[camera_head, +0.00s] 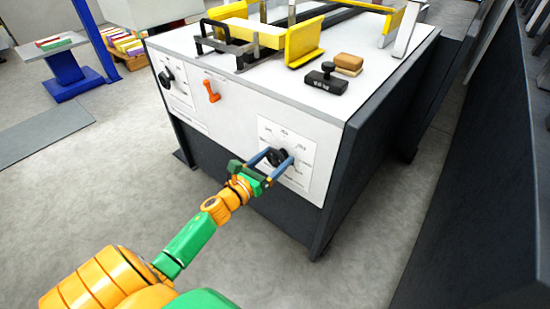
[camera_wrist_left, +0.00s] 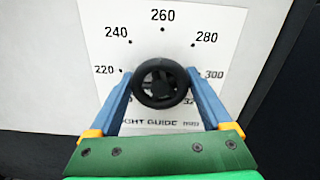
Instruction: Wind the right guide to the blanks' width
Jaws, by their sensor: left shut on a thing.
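A black round handwheel (camera_head: 279,157) sits on the white front panel of the machine, at its right end. In the left wrist view the wheel (camera_wrist_left: 160,84) is in front of a white dial plate (camera_wrist_left: 205,20), marked from 220 through 260 at the top to 300 and beyond. The plate's lower edge reads "GUIDE", partly covered. My left gripper (camera_wrist_left: 160,92) has its blue fingers on both sides of the wheel and is shut on it. No pointer on the wheel is clear. Yellow guide plates (camera_head: 304,42) stand on the machine top. My right gripper is not in view.
An orange lever (camera_head: 212,91) and another black knob (camera_head: 166,78) are further left on the panel. A black stamp-like block (camera_head: 325,79) and a brown block (camera_head: 349,62) lie on the machine top. A dark wall (camera_head: 480,190) rises at right. Open floor lies at left.

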